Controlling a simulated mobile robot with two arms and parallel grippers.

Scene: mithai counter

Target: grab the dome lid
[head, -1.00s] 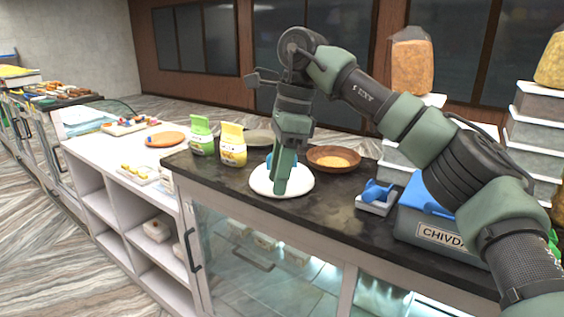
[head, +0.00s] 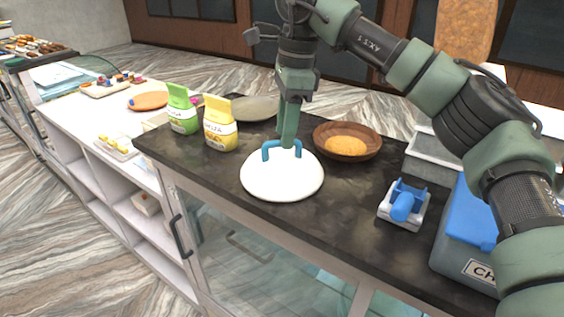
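The dome lid (head: 282,180) is white and rounded with a blue loop handle (head: 268,150) on top. It sits on the dark counter top, in the middle of the head view. My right gripper (head: 289,143) points down at the handle from above, its fingertips overlapping the handle in the picture. The fingers show as one narrow green shape, so I cannot tell whether they are open or shut, or whether they touch the handle. What is under the lid is hidden. My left gripper is not in view.
A brown bowl of orange food (head: 346,147) stands right of the lid. A green pouch (head: 182,112), a yellow pouch (head: 220,128) and a pale round plate (head: 254,109) stand to its left and behind. A blue-handled tool (head: 403,203) and a blue-lidded box (head: 470,222) are at right.

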